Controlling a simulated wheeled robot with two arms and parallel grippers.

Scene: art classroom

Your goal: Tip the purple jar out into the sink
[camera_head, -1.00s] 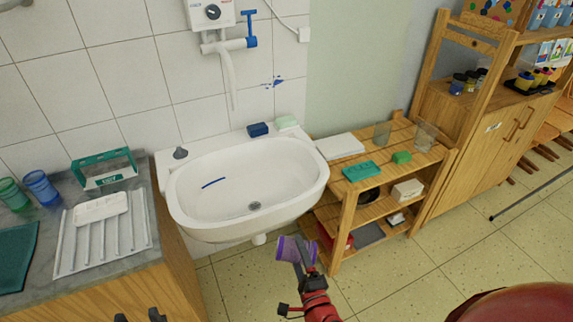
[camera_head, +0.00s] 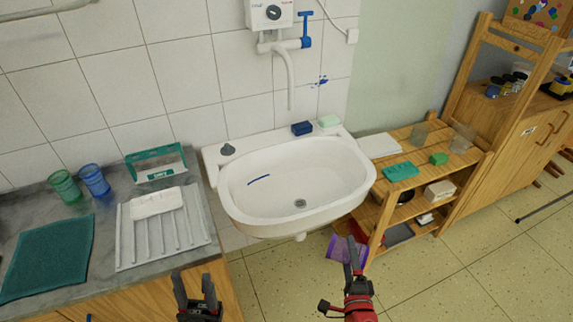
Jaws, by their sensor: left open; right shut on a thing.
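The purple jar (camera_head: 337,249) is held in my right gripper (camera_head: 350,254), which is shut on it. The jar is in front of the sink and below its rim in the picture, beside the wooden shelf. Part of the jar is hidden behind the fingers, and I cannot tell what is inside it. The white sink (camera_head: 258,205) is mounted on the tiled wall, with a drain and a thin blue streak in its bowl. My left gripper (camera_head: 194,290) is open and empty, at the bottom of the view in front of the counter.
A grey counter (camera_head: 103,260) left of the sink holds a white drainer (camera_head: 160,235), green cloth (camera_head: 48,255) and two cups. A blue sponge (camera_head: 302,128) and green soap (camera_head: 328,120) sit on the sink's back ledge. A wooden shelf (camera_head: 440,180) stands close on the right.

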